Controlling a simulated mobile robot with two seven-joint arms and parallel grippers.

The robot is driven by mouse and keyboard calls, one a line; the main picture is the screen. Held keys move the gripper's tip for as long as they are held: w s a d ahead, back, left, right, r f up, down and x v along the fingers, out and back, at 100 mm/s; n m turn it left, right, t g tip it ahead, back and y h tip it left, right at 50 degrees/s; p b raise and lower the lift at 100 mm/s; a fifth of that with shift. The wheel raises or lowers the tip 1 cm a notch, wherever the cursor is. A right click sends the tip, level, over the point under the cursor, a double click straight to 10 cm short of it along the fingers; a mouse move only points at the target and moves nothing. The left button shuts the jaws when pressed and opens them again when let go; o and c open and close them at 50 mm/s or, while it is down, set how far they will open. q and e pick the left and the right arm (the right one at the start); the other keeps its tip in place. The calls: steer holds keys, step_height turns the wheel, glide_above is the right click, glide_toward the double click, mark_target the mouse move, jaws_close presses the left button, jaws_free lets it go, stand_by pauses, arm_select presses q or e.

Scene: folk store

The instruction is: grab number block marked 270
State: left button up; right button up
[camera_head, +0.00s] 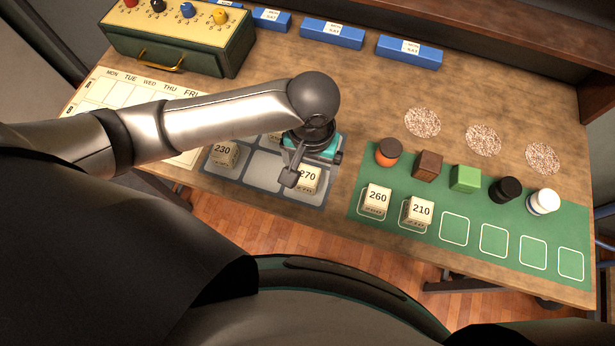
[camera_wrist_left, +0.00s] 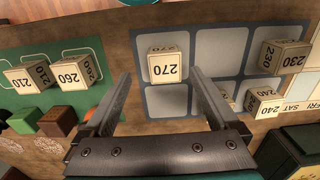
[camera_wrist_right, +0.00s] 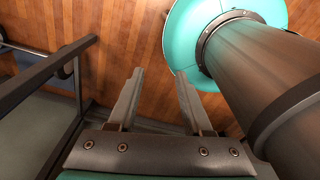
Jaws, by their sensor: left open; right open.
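The number block marked 270 (camera_head: 308,179) sits in the front right cell of the grey tray (camera_head: 258,190), partly hidden by my left gripper in the head view. In the left wrist view the 270 block (camera_wrist_left: 165,66) stands ahead, between the lines of the open fingers. My left gripper (camera_head: 290,180) is open and empty above the tray; its fingers (camera_wrist_left: 160,95) do not touch the block. My right gripper (camera_wrist_right: 155,90) is open and empty over the wooden floor, away from the table.
Block 230 (camera_head: 223,153) and block 240 (camera_wrist_left: 262,103) also sit in the tray. Blocks 260 (camera_head: 376,200) and 210 (camera_head: 418,212) stand on the green mat (camera_head: 400,236), with several small objects behind them. A drawer box (camera_head: 180,45) stands at the back left.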

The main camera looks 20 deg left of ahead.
mark_target(307, 175)
arm_select(q)
steer(key=f, duration=0.2)
steer(key=f+b, duration=0.1)
steer(key=f, duration=0.2)
steer(key=shift+w+a+f, duration=0.1)
steer(key=shift+a+f, duration=0.25)
steer(key=c, duration=1.5)
